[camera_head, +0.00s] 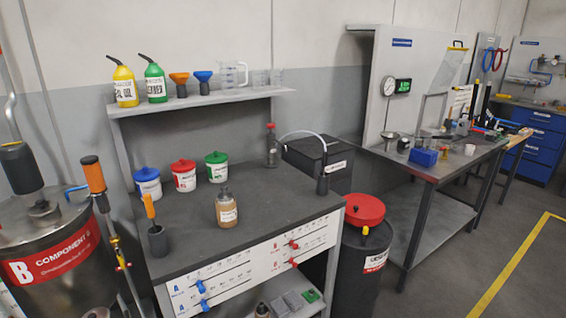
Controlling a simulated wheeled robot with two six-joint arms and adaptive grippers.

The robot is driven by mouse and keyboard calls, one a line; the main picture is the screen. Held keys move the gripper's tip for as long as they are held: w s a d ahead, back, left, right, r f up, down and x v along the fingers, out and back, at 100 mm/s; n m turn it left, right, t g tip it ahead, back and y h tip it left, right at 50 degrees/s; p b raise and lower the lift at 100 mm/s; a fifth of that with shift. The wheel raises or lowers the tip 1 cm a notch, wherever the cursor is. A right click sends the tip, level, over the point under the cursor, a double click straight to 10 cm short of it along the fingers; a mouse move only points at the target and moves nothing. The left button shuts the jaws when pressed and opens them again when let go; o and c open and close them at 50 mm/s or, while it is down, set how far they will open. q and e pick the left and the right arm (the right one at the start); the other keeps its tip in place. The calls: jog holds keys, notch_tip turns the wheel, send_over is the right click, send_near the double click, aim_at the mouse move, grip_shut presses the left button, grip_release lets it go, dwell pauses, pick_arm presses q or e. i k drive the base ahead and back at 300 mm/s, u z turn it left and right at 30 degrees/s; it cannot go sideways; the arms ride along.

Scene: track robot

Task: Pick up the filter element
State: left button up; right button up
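I cannot pick out a filter element for certain in the head view. The far workbench (420,170) on the right carries several small parts, among them a blue box (423,157), a white cup-shaped piece (470,149) and a dark round piece (403,145). They are too small to tell if one is the filter element. Neither of my grippers shows in this view.
A nearer dark-topped bench (255,215) holds lidded tubs, an amber bottle (226,208) and an orange-handled tool (149,206). A metal drum (50,240) stands at left. A black bin with a red lid (365,209) stands between the benches. Floor is clear at right.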

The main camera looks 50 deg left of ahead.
aim_at(225, 198)
jog(key=i, duration=2.9)
jog(key=u, duration=3)
